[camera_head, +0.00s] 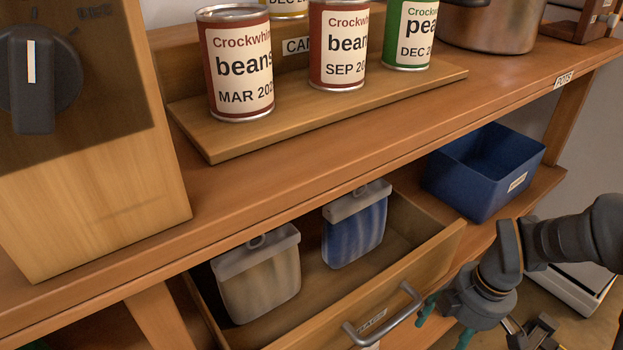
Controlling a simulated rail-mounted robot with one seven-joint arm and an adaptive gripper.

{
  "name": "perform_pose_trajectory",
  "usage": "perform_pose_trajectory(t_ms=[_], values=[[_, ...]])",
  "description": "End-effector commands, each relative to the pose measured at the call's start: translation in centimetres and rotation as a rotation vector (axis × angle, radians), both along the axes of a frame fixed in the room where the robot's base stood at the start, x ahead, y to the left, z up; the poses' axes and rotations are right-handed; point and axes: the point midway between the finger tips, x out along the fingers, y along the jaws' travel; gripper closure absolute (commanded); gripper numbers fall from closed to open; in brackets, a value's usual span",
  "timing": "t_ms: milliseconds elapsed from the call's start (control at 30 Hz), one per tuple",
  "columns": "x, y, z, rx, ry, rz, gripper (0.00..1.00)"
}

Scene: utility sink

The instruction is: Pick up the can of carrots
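No can in view has a readable carrots label. A can with a yellow label (286,7) stands at the back of the wooden can shelf, mostly cut off by the top edge; only part of a date shows, so I cannot tell its contents. In front stand two red-labelled bean cans (239,62) (338,45) and a green-labelled pea can (409,36). My gripper (443,326) is at the lower right, well below the cans, beside the drawer handle. Its teal fingertips are apart with nothing seen between them.
An open drawer (420,258) below holds a tan-filled container (262,280) and a blue-filled one (356,228). A blue bin (483,172) sits on the lower shelf. A metal pot (497,25) is at the back right, a knobbed wooden box (95,195) at left.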

Motion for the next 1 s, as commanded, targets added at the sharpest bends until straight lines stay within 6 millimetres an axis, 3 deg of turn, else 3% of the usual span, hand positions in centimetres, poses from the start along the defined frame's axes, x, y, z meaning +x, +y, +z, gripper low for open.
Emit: perform_pose_trajectory(t_ms=[33, 400, 1000], values=[[0.5, -0.7, 1.4, -0.010, -0.004, 0.000, 0.27], [3.4, -6.0, 6.5, -0.096, -0.028, 0.013, 0.27], [6.1, -15.3, 14.9, -0.252, -0.035, 0.018, 0.27]])
